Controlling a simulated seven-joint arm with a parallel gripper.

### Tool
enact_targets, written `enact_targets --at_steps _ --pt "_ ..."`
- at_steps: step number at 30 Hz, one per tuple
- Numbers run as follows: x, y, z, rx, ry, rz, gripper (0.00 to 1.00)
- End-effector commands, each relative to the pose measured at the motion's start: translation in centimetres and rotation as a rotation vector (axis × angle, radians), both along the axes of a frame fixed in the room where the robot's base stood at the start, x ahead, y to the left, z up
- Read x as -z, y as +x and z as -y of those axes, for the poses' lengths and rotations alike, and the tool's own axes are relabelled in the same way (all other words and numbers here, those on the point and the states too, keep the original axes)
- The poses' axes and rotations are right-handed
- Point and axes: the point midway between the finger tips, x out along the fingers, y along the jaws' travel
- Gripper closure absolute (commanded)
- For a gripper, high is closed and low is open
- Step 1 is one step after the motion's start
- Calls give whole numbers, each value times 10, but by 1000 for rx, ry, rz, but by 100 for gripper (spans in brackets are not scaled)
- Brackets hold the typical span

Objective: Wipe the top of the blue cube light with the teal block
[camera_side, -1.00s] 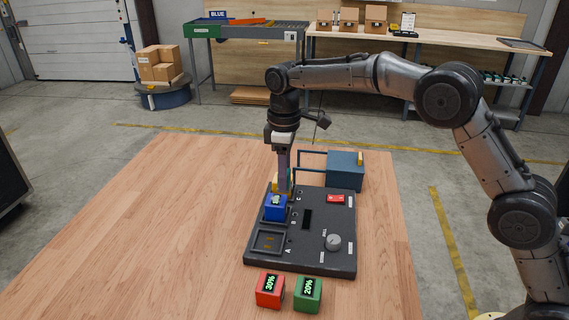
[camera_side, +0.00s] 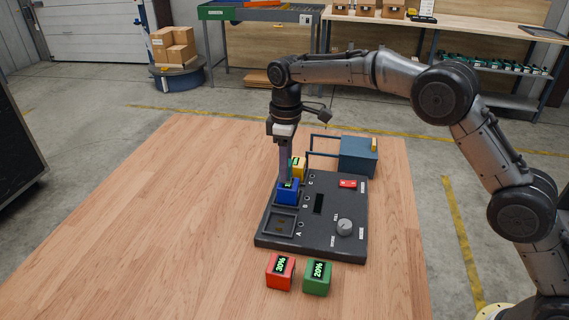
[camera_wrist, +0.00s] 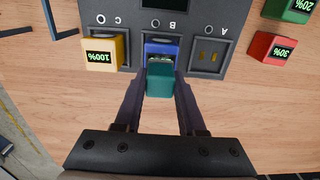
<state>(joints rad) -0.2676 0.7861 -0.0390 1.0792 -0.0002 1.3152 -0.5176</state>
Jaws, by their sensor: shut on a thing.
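The blue cube light (camera_side: 288,195) sits in slot B of the dark panel (camera_side: 325,244). In the wrist view the blue cube (camera_wrist: 162,48) is partly covered by the teal block (camera_wrist: 160,82). My gripper (camera_wrist: 160,88) is shut on the teal block, with a finger on each side. In the side view my gripper (camera_side: 285,176) points down at the blue cube's top, and the block's end is at the cube's upper edge. I cannot tell for sure whether they touch. Most of the cube's display is hidden.
A yellow cube (camera_wrist: 101,52) reading 100% is in slot C beside the blue one; slot A (camera_side: 281,224) is empty. Red (camera_side: 280,271) and green (camera_side: 317,278) cubes stand in front of the panel. A blue-grey box (camera_side: 358,157) is behind. Wood is clear at left.

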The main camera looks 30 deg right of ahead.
Motion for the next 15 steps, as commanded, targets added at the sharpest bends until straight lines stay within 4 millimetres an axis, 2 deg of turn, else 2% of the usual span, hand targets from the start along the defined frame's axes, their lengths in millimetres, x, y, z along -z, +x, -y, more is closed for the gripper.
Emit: enact_targets --at_steps 9,15 --pt "5 -20 21 1 0 -1 100" --pt "-17 -18 19 0 1 4 100"
